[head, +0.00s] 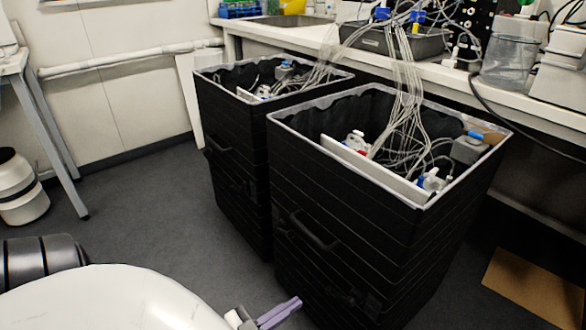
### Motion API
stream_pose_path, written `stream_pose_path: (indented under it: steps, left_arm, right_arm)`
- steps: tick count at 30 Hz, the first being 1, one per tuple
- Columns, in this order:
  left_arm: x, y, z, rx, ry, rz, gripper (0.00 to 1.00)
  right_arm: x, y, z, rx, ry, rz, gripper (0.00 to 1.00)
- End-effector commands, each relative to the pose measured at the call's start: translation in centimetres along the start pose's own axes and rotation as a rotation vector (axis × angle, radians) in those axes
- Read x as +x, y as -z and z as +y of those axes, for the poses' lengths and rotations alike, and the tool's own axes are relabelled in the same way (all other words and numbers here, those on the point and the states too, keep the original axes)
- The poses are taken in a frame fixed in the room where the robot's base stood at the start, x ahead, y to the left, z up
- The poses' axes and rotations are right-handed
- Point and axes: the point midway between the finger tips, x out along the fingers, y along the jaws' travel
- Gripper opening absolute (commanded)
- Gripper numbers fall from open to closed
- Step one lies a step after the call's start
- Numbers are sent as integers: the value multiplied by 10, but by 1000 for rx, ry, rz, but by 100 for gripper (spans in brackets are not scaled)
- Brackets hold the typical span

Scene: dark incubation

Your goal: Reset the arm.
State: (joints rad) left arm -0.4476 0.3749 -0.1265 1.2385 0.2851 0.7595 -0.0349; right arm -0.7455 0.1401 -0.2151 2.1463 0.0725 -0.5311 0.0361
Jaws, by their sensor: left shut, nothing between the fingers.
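My left gripper (281,312) shows at the bottom edge, left of the middle. Its purple-grey fingers are together with nothing between them, and they point right and slightly up. Much of the left arm is outside the picture. My right gripper is not in view.
A second black bin (228,160) stands behind the nearer one. Both are open and hold cables and fittings. Tubes run up to a white bench (450,75). A brown sheet (535,285) lies at lower right. Grey floor (140,220) is clear left of the bins.

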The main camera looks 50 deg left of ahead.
Motion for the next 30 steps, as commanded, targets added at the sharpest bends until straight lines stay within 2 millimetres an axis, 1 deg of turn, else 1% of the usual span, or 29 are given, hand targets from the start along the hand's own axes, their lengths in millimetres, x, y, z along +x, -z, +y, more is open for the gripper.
stream_pose_path:
  steps: [12, 15, 17, 19, 21, 24, 27, 30]
  left_arm:
    - [1, 0, 0, -1, 0, -1, 0]
    - [5, 0, 7, -8, -8, -22, 0]
    - [10, -1, 16, -18, -19, -56, 0]
    - [18, -2, 32, -30, -41, -119, 0]
    - [26, -3, 52, -43, -67, -202, 0]
    - [31, 0, 79, -52, -105, -333, 0]
    - [29, 6, 101, -51, -135, -465, 0]
    - [19, 16, 117, -43, -157, -596, 0]
  right_arm:
    - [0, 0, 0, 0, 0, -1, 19]
    - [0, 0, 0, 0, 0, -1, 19]
    - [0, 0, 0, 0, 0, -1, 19]
    - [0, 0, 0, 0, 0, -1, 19]
    - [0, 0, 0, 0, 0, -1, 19]
    - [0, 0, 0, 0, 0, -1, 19]
    - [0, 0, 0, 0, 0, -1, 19]
    - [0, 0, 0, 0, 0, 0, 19]
